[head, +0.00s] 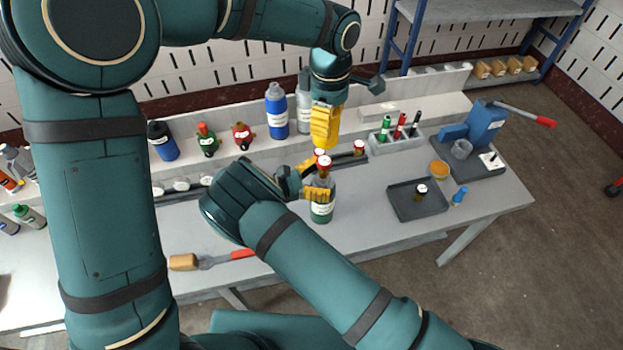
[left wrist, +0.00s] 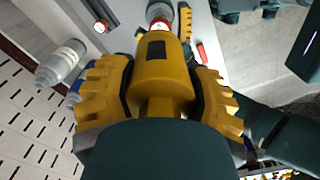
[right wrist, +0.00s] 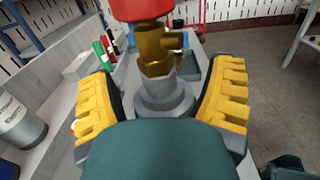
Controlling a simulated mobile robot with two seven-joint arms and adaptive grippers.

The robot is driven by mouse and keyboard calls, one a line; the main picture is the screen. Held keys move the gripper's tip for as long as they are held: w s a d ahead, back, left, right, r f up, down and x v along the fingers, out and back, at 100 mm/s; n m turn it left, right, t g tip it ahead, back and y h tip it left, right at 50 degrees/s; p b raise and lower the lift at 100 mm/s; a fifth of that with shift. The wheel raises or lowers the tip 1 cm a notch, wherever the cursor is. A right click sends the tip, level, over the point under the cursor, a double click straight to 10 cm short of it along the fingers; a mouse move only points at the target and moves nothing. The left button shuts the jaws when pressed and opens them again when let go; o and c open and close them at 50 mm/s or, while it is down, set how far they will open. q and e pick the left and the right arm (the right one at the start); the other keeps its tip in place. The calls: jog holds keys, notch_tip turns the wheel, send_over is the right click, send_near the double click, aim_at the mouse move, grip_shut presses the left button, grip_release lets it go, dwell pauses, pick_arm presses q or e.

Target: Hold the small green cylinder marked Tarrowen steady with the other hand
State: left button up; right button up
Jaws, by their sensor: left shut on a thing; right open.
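The small green cylinder (head: 321,212) stands upright at the bench's front middle, with a pale label too small to read. Its red handwheel (head: 323,163) sits on top. In the right wrist view its brass valve (right wrist: 156,48) and grey shoulder (right wrist: 164,95) show between the fingers. My right gripper (head: 317,188) is open around its upper part; contact cannot be told. My left gripper (head: 325,128) points down above the handwheel. It is shut on a yellow object with a dark rectangular patch (left wrist: 160,75), whose far end is near the handwheel in the left wrist view.
Two more red tops show behind the cylinder, one on the dark rail (head: 358,147). A dark tray (head: 405,212) holds a small black-and-white item. A marker rack (head: 385,142) and blue press (head: 485,125) stand right. Bottles (head: 277,112) line the back ledge.

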jog(key=shift+d, duration=0.1)
jog(key=shift+c, duration=0.2)
grip_shut()
pick_arm(q)
jog(key=shift+f, duration=2.05)
